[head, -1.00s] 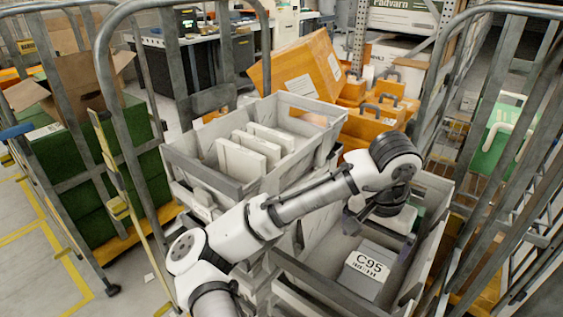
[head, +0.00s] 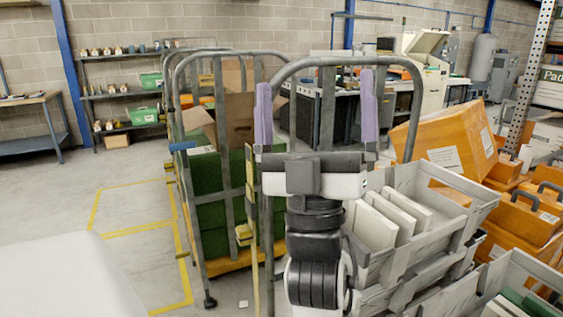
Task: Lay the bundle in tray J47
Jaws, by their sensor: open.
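My gripper (head: 316,84) is raised in the middle of the head view. Its two purple fingers point up and stand wide apart, with nothing between them. No label reading J47 is legible, and I cannot pick out the bundle. A grey tray (head: 440,239) right of my gripper holds several upright white slabs (head: 402,214). A second grey tray (head: 541,266) at the lower right is cut off by the frame; green and white items (head: 527,304) show inside it.
A metal cage frame (head: 412,100) stands around my gripper. Left is a cage trolley with green crates (head: 207,176) and an open cardboard box (head: 238,118). Orange cases (head: 525,211) stand at the right. The floor at left, with yellow lines (head: 140,229), is clear.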

